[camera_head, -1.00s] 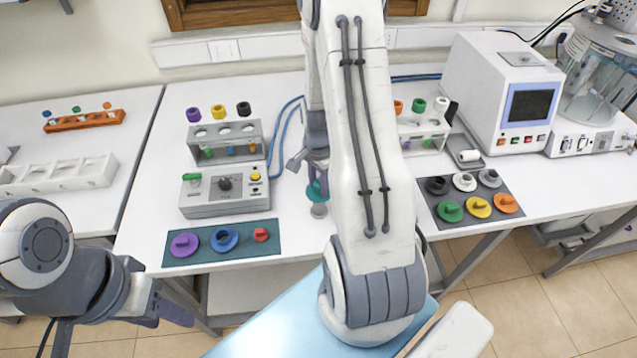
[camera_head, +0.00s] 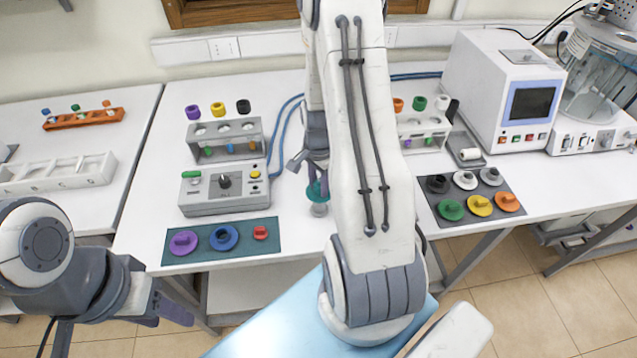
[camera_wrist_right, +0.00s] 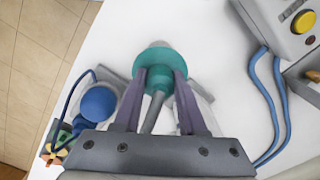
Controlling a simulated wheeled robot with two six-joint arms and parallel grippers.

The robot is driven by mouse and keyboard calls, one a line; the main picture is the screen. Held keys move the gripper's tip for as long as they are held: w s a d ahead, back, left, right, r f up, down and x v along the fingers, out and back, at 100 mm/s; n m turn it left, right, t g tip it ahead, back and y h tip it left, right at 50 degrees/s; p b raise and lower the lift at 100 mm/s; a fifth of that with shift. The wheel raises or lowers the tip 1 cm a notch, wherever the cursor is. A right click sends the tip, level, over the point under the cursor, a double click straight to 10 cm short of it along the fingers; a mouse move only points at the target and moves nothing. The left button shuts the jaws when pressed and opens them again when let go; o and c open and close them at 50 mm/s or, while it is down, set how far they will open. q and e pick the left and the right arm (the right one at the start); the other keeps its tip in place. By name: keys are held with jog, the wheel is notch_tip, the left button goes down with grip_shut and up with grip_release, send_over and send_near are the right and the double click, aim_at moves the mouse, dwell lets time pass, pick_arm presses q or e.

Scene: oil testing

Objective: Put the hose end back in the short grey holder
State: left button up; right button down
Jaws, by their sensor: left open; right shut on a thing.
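My right gripper (camera_wrist_right: 160,88) is shut on a teal flanged piece, which I take for the hose end (camera_wrist_right: 160,58). A grey stem (camera_wrist_right: 152,115) runs from it between the purple fingers. In the head view the teal hose end (camera_head: 315,191) shows just left of my right arm, above the table. A short pale grey cylinder (camera_head: 319,209), perhaps the holder, shows directly below it; I cannot tell whether they touch. My right arm hides most of this spot. My left gripper (camera_head: 172,308) is open and empty at the lower left, off the table's front edge.
A grey control box (camera_head: 225,197) and a mat (camera_head: 268,232) with coloured caps lie to the left. Blue hoses (camera_head: 281,135) curve over the table behind. A blue round part (camera_wrist_right: 98,103) lies beside the gripper in the wrist view. A dark mat (camera_head: 462,218) lies to the right.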

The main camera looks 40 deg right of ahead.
jog(key=c, duration=0.8)
grip_release()
jog(key=shift+f, duration=0.1)
jog(key=shift+o, duration=0.2)
notch_tip(320, 180, up, 11)
jog(key=p, duration=0.9)
